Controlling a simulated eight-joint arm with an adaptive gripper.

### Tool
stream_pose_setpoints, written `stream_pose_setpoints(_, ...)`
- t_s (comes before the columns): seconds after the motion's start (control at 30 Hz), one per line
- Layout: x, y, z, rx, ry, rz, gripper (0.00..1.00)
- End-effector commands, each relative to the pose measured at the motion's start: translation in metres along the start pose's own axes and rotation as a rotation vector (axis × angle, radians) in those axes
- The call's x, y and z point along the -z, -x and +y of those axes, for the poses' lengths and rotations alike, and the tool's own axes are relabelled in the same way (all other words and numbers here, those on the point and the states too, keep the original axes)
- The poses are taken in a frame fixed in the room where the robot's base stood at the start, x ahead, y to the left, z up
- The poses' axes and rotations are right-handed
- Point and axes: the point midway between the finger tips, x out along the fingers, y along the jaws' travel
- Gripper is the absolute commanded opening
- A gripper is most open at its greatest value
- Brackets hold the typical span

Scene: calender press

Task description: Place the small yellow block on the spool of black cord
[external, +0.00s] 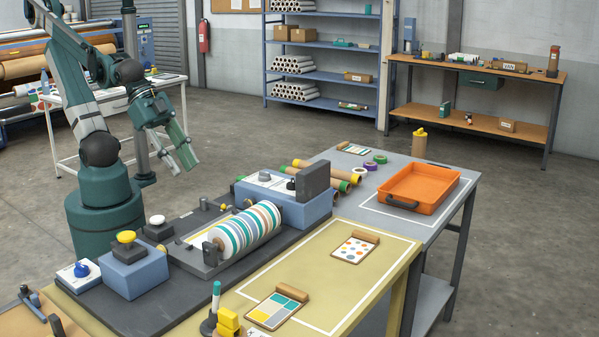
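Small yellow blocks (228,319) are at the bottom edge of the external view, on the near end of the table, partly cut off by the frame. They seem stacked, beside a dark holder with a teal and white marker. I cannot make out a spool of black cord with certainty. My gripper (184,167) hangs in the air at upper left, above and behind the press, far from the blocks.
The press with its striped roller (240,229) and a blue block with a yellow button (126,239) lie between my gripper and the yellow blocks. Clipboards (356,248) rest on the yellow tabletop. An orange tray (418,187) is at right.

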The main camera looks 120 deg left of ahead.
Motion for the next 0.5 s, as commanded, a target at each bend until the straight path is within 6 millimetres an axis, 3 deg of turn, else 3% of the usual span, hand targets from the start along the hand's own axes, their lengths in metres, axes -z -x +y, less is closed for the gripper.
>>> stream_pose_setpoints(0.2,-0.028,0.017,-0.002,-0.033,0.0,-0.026,0.27)
stream_pose_setpoints(0.5,-0.038,0.023,-0.001,-0.049,-0.004,-0.036,0.27)
